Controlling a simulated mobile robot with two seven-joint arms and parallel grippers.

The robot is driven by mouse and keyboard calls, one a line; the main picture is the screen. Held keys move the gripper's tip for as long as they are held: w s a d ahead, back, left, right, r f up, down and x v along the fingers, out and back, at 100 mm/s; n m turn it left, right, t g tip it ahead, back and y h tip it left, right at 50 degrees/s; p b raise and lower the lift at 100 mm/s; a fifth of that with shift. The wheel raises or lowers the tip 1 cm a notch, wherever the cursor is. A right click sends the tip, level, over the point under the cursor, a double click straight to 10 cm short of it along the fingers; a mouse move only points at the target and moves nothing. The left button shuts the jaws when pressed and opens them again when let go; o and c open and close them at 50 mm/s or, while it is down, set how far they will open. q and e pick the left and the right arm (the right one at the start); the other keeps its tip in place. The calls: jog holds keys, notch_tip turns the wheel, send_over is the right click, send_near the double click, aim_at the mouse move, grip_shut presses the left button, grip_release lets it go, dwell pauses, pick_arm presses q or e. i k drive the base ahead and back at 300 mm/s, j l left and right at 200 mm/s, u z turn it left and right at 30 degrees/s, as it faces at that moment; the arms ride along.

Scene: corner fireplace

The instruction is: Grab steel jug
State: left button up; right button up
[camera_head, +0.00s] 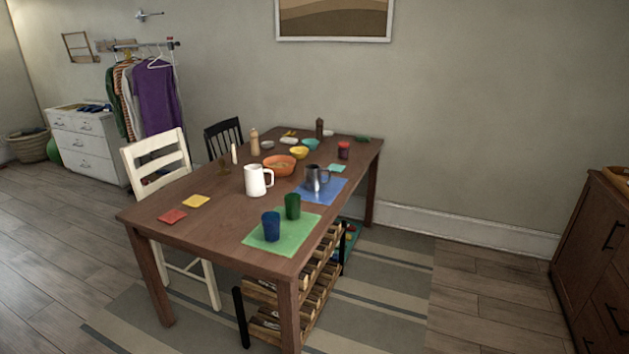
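The steel jug (312,178) stands upright on a blue placemat (322,196) at the right side of the brown wooden table (190,226). It looks grey and shiny, with a handle on its right side. A white pitcher (253,182) stands to its left, apart from it. A dark green cup (292,206) stands in front of it. Neither of my grippers shows in the head view.
A blue cup (271,226) stands on a green placemat (300,232) at the near corner. Orange (279,166) and yellow (299,153) bowls sit behind the jug. A white chair (159,160) is at the left. A low rack (322,272) stands under the table. The floor (480,290) right of the table is clear.

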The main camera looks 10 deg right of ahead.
aim_at(313, 182)
jog(key=i+l+u, duration=0.35)
jog(key=i+l, duration=0.25)
jog(key=i+l+u, duration=0.15)
jog(key=i+l, duration=0.15)
jog(key=i+l+u, duration=0.15)
jog(key=l, duration=0.3)
jog(key=i+l+u, duration=0.2)
jog(key=i+l, duration=0.15)
jog(key=i+l+u, duration=0.15)
jog(key=l, duration=0.35)
jog(key=i, duration=0.05)
